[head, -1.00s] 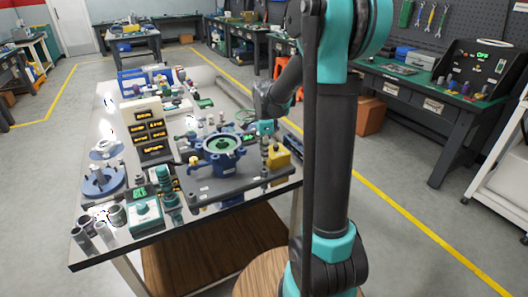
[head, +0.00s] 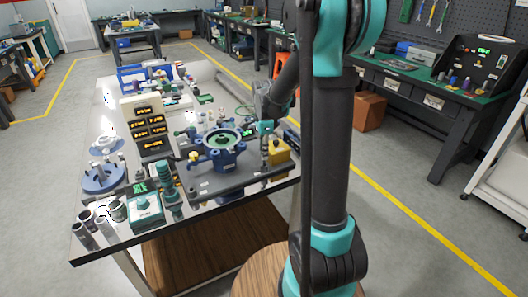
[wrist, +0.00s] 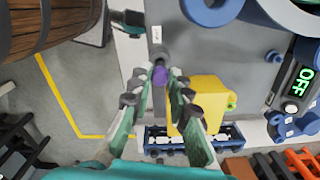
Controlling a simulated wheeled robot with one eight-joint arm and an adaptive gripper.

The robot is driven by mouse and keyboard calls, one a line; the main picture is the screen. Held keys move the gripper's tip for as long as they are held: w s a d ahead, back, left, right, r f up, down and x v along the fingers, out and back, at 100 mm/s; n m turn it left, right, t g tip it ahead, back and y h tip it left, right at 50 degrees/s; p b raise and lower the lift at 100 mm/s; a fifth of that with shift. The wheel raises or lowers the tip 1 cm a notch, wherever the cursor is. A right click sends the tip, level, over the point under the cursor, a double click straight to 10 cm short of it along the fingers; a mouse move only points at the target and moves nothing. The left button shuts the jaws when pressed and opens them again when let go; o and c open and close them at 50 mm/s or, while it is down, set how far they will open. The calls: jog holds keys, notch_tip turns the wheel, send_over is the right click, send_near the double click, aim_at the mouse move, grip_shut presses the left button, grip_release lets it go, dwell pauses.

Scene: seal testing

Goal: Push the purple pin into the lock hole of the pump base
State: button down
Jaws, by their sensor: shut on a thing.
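My gripper (wrist: 158,78) is shut on the purple pin (wrist: 160,76), with a fingertip on each side of it in the wrist view. A grey round part (wrist: 160,52) is right at the pin's far end. I cannot tell whether the pin is inside the hole or only over it. The pump base (wrist: 205,50) is a grey plate beneath, and its blue pump body (head: 220,152) stands on it in the head view. In the head view my gripper (head: 265,128) is small, above the base's right side, and the pin cannot be made out.
A yellow block (wrist: 209,98) stands close to the right finger. A display reading OFF (wrist: 302,80) is at the far right of the wrist view. The white table (head: 110,225) also bears a display stand (head: 150,130), a blue round fixture (head: 102,178) and several grey cylinders.

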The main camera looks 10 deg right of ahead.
jog(key=shift+f, duration=0.25)
jog(key=shift+f, duration=0.4)
jog(key=c, duration=1.3)
grip_release()
jog(key=shift+c, duration=0.2)
jog(key=shift+r, duration=2.5)
